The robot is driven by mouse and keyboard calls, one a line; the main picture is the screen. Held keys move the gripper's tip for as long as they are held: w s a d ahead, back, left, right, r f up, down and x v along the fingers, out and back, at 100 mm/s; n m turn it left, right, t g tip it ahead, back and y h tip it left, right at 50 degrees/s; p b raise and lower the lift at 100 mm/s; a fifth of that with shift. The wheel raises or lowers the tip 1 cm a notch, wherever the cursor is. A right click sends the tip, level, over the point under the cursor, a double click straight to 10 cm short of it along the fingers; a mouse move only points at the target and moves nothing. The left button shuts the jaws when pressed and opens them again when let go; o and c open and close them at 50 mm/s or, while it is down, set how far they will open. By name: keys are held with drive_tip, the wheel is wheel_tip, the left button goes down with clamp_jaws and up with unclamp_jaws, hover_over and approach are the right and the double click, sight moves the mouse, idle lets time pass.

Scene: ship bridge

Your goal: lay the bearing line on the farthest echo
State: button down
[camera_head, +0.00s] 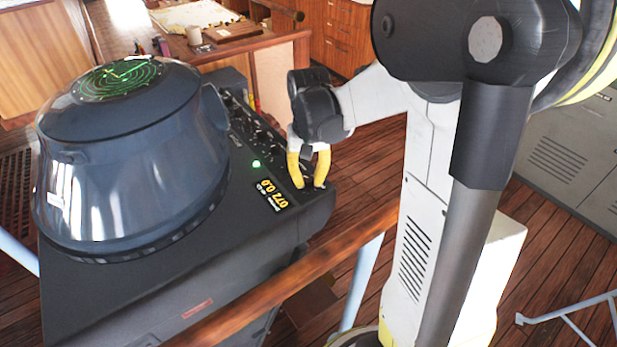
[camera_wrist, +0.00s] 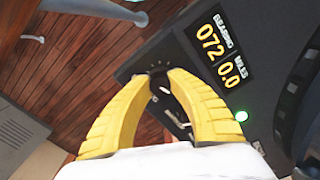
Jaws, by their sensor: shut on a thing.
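The radar console (camera_head: 200,285) stands at the left. A dark hood (camera_head: 125,165) rises from it, with the round screen (camera_head: 122,78) on top. The screen shows green rings and brighter marks at a shallow angle. I cannot tell the echoes from the bearing line. My gripper (camera_head: 307,184) points down at the console's right corner. Its yellow fingers are shut on a small dark knob (camera_wrist: 157,71), mostly hidden between the fingertips.
A green lamp (camera_head: 256,163) glows near the readout. A row of controls (camera_head: 245,120) runs along the panel beside the hood. A wooden rail (camera_head: 290,285) passes in front of the console. A chart table (camera_head: 215,45) with a mug (camera_head: 194,35) stands behind.

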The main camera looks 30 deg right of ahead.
sight(309, 178)
drive_tip(key=shift+m, duration=0.6)
drive_tip(key=c, duration=1.2)
unclamp_jaws()
drive_tip(key=shift+o, duration=0.2)
wheel_tip(309, 178, up, 12)
